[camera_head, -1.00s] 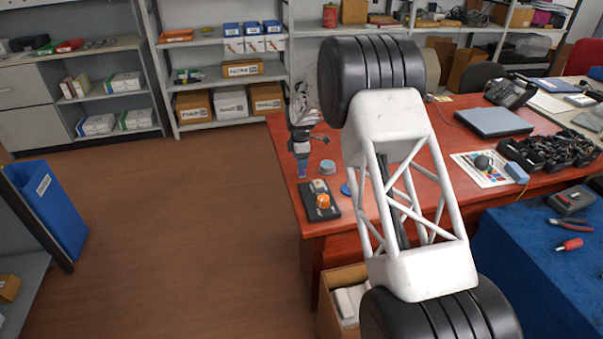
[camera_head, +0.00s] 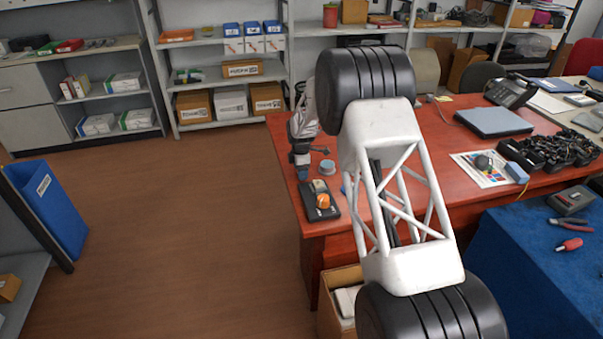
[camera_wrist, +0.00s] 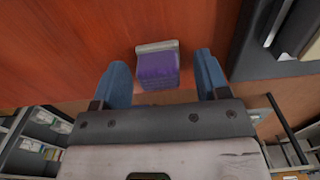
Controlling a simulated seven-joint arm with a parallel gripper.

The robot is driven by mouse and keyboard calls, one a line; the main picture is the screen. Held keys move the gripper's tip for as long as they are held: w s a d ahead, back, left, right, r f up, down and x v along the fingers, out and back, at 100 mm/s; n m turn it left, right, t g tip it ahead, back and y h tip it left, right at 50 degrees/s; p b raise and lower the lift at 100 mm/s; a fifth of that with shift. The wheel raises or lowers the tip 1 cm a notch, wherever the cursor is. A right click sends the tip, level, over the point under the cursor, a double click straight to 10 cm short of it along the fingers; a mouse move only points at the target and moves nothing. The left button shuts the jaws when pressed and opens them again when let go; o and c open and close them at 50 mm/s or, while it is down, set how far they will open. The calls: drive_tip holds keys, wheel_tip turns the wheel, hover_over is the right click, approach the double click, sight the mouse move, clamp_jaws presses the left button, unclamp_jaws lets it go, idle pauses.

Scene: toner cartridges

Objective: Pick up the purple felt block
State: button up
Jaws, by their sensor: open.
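The purple felt block (camera_wrist: 158,68) shows in the wrist view on the red desk, with a pale grey strip along its far edge. My gripper (camera_wrist: 159,72) is open, its two blue fingers on either side of the block in that view, with a gap on each side. I cannot tell its height above the desk. In the head view my gripper (camera_head: 302,170) is small, at the left end of the desk, and the purple block cannot be made out there.
The red desk (camera_head: 440,150) holds a black tray (camera_head: 320,203) with an orange knob (camera_head: 323,201), close to my gripper. Black cartridges (camera_head: 550,152) and a laptop (camera_head: 493,122) lie further right.

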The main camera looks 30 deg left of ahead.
drive_tip(key=c, duration=1)
drive_tip(key=shift+r, duration=0.1)
drive_tip(key=shift+r, duration=4.95)
drive_tip(key=shift+o, duration=1)
drive_tip(key=shift+c, duration=0.6)
drive_tip(key=w+d+r, duration=0.2)
drive_tip(key=w+d, duration=0.5)
drive_tip(key=w, duration=0.1)
drive_tip(key=shift+d+r, duration=0.15)
drive_tip(key=shift+r, duration=0.05)
